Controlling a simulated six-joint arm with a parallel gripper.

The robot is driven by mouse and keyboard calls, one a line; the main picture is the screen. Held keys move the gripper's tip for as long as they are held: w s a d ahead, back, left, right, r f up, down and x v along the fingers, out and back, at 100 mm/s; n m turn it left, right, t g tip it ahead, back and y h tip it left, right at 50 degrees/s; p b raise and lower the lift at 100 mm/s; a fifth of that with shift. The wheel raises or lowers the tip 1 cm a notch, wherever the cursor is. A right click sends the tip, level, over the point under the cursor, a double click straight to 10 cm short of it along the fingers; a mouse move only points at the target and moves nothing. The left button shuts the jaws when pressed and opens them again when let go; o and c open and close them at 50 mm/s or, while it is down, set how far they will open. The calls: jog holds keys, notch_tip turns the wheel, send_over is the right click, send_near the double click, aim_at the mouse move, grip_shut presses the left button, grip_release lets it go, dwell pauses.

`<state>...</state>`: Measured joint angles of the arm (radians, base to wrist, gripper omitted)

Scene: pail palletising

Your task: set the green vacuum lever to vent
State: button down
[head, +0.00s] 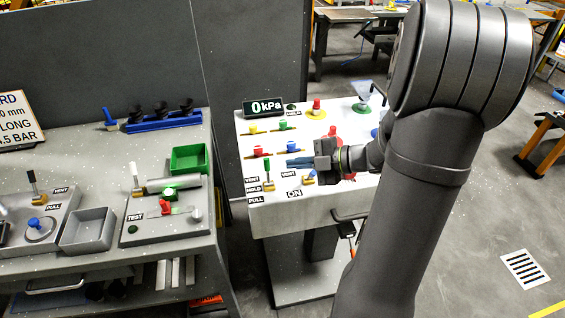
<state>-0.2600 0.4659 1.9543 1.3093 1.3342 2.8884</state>
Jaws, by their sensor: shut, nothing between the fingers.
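The green lever (267,168) stands on the left front part of the white control panel (262,223), on a yellow base. Labels VENT, HOLD and PULL sit in a column to its left. The lever's green handle points up; I cannot tell which label it is set at. My gripper (289,162) is shut and empty, its fingers pointing left. In the picture its tips are a little right of the green handle, with a small gap. I cannot tell its height above the panel.
Several coloured knobs fill the panel's back. A display (263,107) reads 0 kPa. A grey bench (150,246) with levers and a green bin (190,159) stands left.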

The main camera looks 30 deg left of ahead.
jog(key=v, duration=0.6)
jog(key=s+f+t+y, duration=0.2)
jog(key=s+f+t, duration=0.2)
jog(key=s+t, duration=0.35)
send_near(266, 163)
jog(key=s+a, duration=0.3)
jog(key=w+a, duration=0.1)
jog(key=w+a+f+g, duration=0.1)
jog(key=shift+w+a+f+m, duration=0.2)
jog(key=shift+w+a+m, duration=0.05)
jog(key=shift+w+m, duration=0.15)
jog(key=shift+w+a+f, duration=0.15)
jog(key=shift+w+a, duration=0.2)
jog(key=shift+w, duration=0.1)
jog(key=shift+w+a, duration=0.6)
jog(key=shift+s+d, duration=0.1)
